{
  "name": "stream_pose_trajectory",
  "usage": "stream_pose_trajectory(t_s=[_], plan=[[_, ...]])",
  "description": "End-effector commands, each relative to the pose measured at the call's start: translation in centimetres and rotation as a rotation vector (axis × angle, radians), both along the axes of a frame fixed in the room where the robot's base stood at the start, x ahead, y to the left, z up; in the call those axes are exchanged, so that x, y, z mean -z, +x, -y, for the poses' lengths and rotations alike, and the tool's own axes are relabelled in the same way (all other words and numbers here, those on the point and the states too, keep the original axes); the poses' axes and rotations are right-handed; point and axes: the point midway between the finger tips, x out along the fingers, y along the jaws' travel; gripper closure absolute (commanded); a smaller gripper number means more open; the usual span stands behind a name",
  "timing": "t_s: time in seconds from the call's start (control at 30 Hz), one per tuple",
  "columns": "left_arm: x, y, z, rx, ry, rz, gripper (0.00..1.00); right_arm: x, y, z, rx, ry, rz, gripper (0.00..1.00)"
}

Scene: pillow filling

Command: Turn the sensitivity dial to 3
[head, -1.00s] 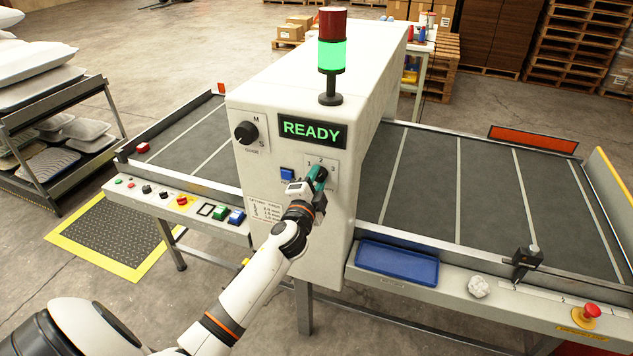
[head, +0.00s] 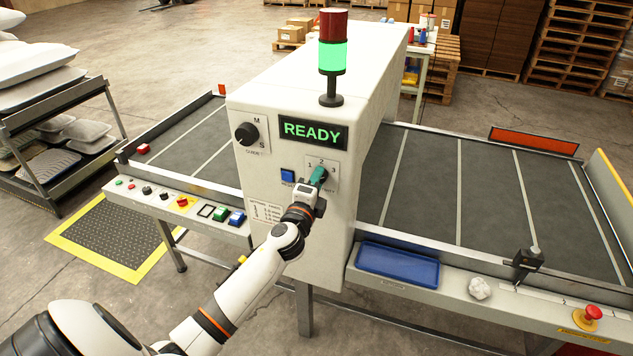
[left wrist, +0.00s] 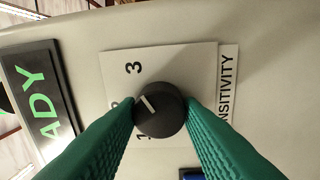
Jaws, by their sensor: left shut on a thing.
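The sensitivity dial (left wrist: 160,110) is a round black knob on a pale plate (head: 333,166) marked 1, 2 and 3, on the machine's front face. In the left wrist view the plate is turned sideways; 3 is clear, while 2 and 1 are partly hidden by a finger. A white mark shows on the dial's upper-left part; I cannot tell exactly which number it points at. My left gripper (head: 319,176) is shut on the dial, with a green finger on each side; the fingers hide most of it in the head view. My right gripper is not in view.
Above the plate is a display (head: 312,130) reading READY. A blue button (head: 287,175) sits just left of the plate. A black guide knob (head: 246,133) is further left. A blue tray (head: 398,262) lies on the right-hand ledge.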

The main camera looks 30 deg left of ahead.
Motion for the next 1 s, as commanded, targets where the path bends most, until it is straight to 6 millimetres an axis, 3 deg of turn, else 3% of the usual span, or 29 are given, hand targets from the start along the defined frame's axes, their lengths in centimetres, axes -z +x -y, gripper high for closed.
stream_pose_trajectory(t_s=[0.23,0.27,0.37,0.73,1.0], plan=[[0.1,0.0,0.0,0.001,0.003,-0.002,0.89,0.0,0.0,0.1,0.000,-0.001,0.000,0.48],[0.1,0.0,0.0,0.001,0.003,-0.002,0.62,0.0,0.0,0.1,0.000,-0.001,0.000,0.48],[0.1,0.0,0.0,0.000,0.002,-0.001,0.45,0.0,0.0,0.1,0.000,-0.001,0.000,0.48],[0.2,-0.5,0.1,0.001,0.001,-0.001,0.45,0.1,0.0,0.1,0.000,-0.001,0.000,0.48],[0.8,-5.0,1.4,0.002,-0.001,-0.003,0.45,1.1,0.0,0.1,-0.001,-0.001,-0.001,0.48]])
